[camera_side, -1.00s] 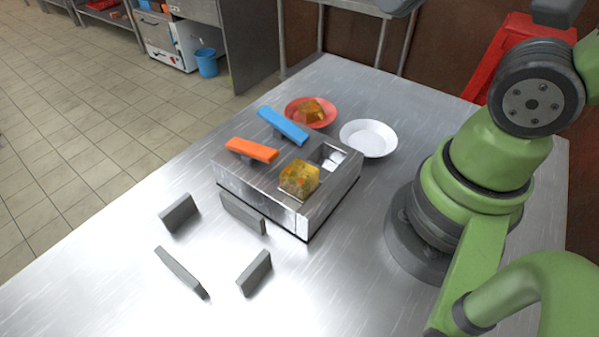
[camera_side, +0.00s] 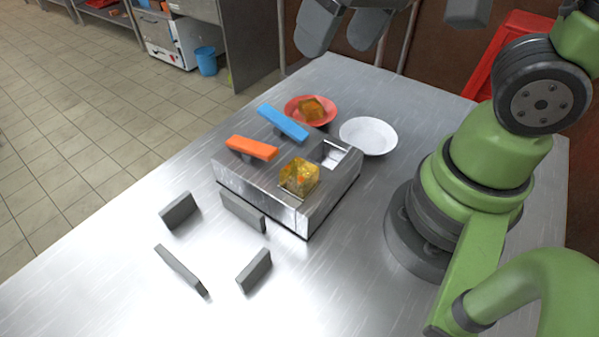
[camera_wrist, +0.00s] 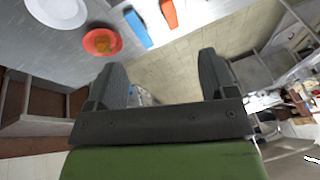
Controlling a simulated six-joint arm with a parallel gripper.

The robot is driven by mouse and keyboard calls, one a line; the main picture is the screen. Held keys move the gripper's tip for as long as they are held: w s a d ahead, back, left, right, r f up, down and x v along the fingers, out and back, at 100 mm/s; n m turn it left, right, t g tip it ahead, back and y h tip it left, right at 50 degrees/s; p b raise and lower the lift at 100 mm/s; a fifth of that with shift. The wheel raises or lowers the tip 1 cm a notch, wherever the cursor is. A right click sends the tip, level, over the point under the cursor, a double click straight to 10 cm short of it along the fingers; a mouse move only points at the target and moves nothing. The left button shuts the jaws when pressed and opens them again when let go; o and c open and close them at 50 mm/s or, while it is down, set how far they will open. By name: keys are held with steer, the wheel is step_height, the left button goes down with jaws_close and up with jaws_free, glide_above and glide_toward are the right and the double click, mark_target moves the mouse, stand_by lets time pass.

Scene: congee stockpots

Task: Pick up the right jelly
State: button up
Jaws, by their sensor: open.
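One amber jelly cube (camera_side: 300,177) sits on the near right part of the metal box's top (camera_side: 243,178) in the side view. Another amber jelly (camera_side: 312,108) sits in the red plate (camera_side: 291,113), behind the box; the red plate also shows in the wrist view (camera_wrist: 92,50), with a blurred orange jelly (camera_wrist: 103,43) in it. My gripper (camera_side: 342,45) is at the top of the side view, above and behind the plates, apart from both jellies. Its two dark fingers are spread and empty, as the wrist view (camera_wrist: 168,75) also shows.
A white plate (camera_side: 368,137) stands right of the box. Several grey upright plates (camera_side: 180,270) stand on the table at front left.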

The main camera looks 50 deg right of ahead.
steer(key=a+f+g, duration=0.1)
steer(key=f, duration=0.2)
steer(key=w+a+f+n+g+h, duration=0.1)
steer(key=a+f, duration=0.1)
steer(key=f, duration=0.1)
steer(key=w+a+f+n+g, duration=0.1)
steer(key=f, duration=0.2)
steer(key=shift+a+f, duration=0.15)
steer(key=shift+a, duration=0.1)
glide_above(299, 169)
steer(key=shift+g+h, duration=0.3)
steer(key=f, duration=0.4)
steer(key=shift+s+a+f, duration=0.1)
steer(key=shift+s+a, duration=0.2)
steer(key=shift+a, duration=0.05)
steer(key=shift+w+d+f, duration=0.1)
steer(key=shift+f, duration=0.95)
steer(key=shift+w+d+f, duration=0.1)
steer(key=shift+d+f, duration=0.05)
steer(key=shift+f, duration=0.9)
steer(key=shift+w+d+f, duration=0.1)
steer(key=shift+f, duration=0.95)
steer(key=c, duration=1)
